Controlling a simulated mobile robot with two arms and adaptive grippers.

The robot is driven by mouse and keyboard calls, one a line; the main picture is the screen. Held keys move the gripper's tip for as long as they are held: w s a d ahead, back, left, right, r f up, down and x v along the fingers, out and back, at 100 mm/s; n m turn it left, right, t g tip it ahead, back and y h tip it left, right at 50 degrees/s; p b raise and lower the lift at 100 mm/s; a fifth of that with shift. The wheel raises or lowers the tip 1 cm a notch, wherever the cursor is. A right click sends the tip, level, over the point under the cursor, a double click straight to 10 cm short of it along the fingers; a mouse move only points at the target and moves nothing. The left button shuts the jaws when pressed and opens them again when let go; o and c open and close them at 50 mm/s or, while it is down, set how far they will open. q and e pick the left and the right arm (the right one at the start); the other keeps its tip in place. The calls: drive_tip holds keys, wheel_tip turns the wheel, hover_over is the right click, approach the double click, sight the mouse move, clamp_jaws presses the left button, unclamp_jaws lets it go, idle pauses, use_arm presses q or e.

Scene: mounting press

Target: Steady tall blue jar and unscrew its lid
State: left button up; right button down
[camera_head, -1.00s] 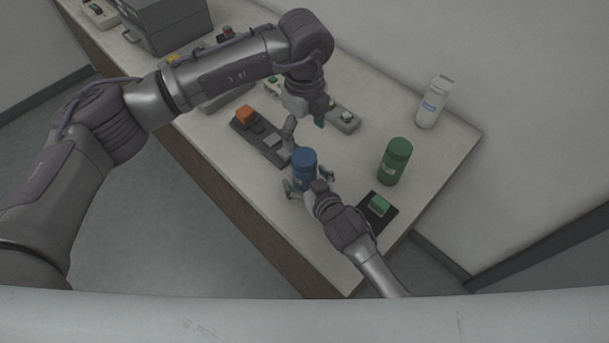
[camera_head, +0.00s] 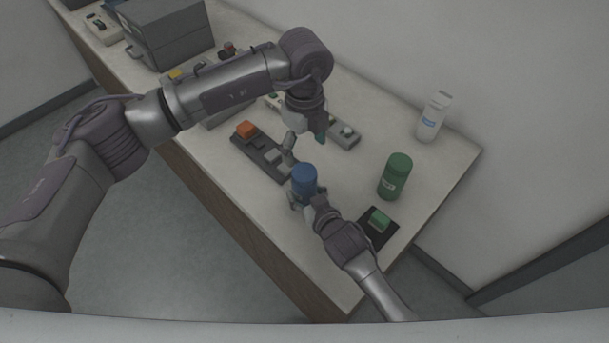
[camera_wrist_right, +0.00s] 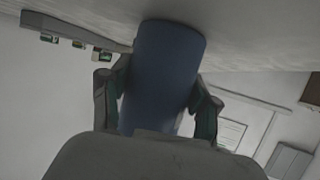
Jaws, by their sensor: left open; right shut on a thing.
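The tall blue jar (camera_head: 304,181) stands upright near the front edge of the bench, its blue lid on top. In the right wrist view the jar (camera_wrist_right: 165,75) fills the middle, between two fingers. My right gripper (camera_head: 303,199) is shut around the jar's body from the front right; its fingers (camera_wrist_right: 160,100) lie along both sides. My left gripper (camera_head: 306,142) is open and empty, above and behind the jar, apart from the lid. One of its fingers points down; the arm hides part of the bench.
A green jar (camera_head: 394,177) stands right of the blue jar, with a green block on a black pad (camera_head: 378,226) in front. A white bottle (camera_head: 433,116) stands at the back. A grey fixture with an orange block (camera_head: 246,130) lies left. A grey box (camera_head: 170,36) stands far left.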

sight(304, 172)
use_arm(q)
drive_tip(key=m, duration=1.7)
drive_tip(key=shift+m, duration=0.3)
drive_tip(key=m, duration=1.6)
drive_tip(key=shift+m, duration=0.4)
drive_tip(key=m, duration=0.8)
drive_tip(key=shift+m, duration=0.3)
drive_tip(key=m, duration=0.5)
drive_tip(key=shift+m, duration=0.4)
drive_tip(key=shift+f, duration=4.05)
drive_tip(key=shift+c, duration=0.3)
